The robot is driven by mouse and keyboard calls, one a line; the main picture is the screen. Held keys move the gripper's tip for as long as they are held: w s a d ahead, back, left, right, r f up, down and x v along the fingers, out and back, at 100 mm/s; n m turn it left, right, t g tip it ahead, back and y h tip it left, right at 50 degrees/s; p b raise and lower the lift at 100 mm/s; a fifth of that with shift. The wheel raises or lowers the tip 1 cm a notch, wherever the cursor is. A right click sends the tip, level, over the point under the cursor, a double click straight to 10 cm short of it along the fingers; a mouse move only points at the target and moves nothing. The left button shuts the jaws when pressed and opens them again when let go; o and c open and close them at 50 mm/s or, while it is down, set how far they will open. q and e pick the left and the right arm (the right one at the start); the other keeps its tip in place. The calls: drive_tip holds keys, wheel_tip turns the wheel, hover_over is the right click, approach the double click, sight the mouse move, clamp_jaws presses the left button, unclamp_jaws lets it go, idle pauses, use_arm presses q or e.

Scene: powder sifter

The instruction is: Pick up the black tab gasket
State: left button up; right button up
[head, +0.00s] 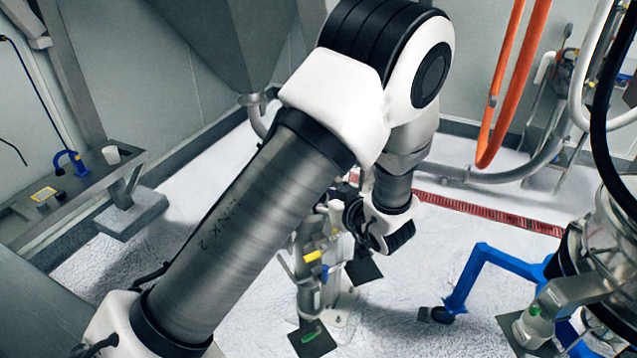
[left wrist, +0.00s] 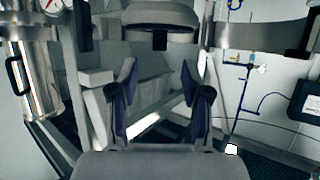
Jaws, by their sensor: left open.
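I cannot make out the black tab gasket for certain in either view. Small dark items (head: 42,206) lie on the steel bench at the left in the head view, too small to identify. My left gripper (left wrist: 159,72) is open in the left wrist view, its two dark fingers spread with nothing between them. In the head view my left arm crosses the middle and its hand end points down and away, so the fingertips are hard to see there. My right gripper is in neither view.
The steel bench (head: 88,187) also holds a white cup (head: 111,154) and a blue fitting (head: 72,163). A blue wheeled frame (head: 475,275) stands at the right, below orange pipes (head: 513,85). A steel hopper (head: 235,40) hangs behind.

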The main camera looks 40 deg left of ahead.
use_arm(q)
drive_tip(key=b+x, duration=0.1)
drive_tip(key=x, duration=0.1)
drive_tip(key=b+x, duration=0.2)
drive_tip(key=x, duration=0.1)
drive_tip(key=shift+w+d+f, duration=0.2)
drive_tip(key=shift+f, duration=0.25)
drive_tip(key=shift+s+a+r, duration=0.15)
drive_tip(key=shift+s+a, duration=0.15)
drive_tip(key=shift+a, duration=0.1)
drive_tip(key=shift+d+r, duration=0.1)
drive_tip(key=shift+d, duration=0.25)
clamp_jaws()
drive_tip(key=shift+w+d, duration=0.1)
drive_tip(key=shift+w, duration=0.05)
